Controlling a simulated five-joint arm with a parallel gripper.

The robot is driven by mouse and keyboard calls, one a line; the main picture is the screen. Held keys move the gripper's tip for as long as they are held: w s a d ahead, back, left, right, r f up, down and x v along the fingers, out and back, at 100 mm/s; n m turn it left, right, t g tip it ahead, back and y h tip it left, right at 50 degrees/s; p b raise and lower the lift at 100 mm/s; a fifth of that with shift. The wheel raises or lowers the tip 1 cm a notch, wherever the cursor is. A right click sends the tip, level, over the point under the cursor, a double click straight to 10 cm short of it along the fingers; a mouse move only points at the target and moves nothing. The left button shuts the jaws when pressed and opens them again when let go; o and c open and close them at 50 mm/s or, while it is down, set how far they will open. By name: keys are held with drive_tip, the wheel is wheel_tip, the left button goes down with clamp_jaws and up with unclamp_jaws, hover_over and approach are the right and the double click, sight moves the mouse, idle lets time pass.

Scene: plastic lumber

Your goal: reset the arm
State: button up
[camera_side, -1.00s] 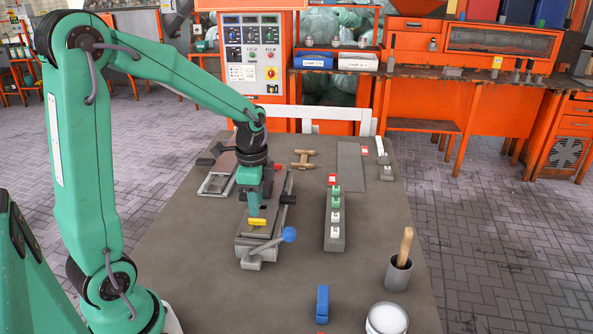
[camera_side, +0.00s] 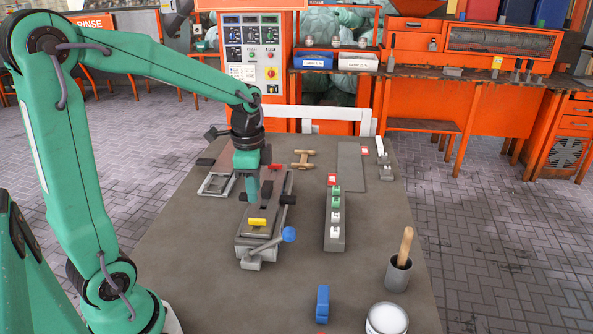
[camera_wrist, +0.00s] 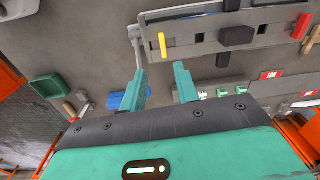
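My gripper (camera_side: 252,198) points down over the grey fixture (camera_side: 243,245) on the table. In the wrist view its two green fingers (camera_wrist: 160,70) stand apart with nothing between them, so it is open and empty. A small yellow piece (camera_side: 257,221) lies on the fixture, just below and in front of the fingers. It also shows beyond the fingertips in the wrist view (camera_wrist: 163,45). The fixture has a lever with a blue ball knob (camera_side: 288,234). In the side view the gripper is seen edge-on, so its finger gap is hidden.
A grey strip with red, green and white buttons (camera_side: 335,225) lies right of the fixture. A grey cup (camera_side: 398,275) with a wooden handle, a white tub (camera_side: 386,320) and a blue block (camera_side: 322,303) stand near the front. The table's front left is clear.

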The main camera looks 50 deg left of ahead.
drive_tip(key=s+d+r+n+t, duration=0.5)
drive_tip(key=s+d+r+n, duration=0.2)
drive_tip(key=s, duration=0.4)
drive_tip(key=shift+d+r+n, duration=0.15)
drive_tip(key=shift+d+n, duration=0.15)
drive_tip(key=shift+n, duration=0.3)
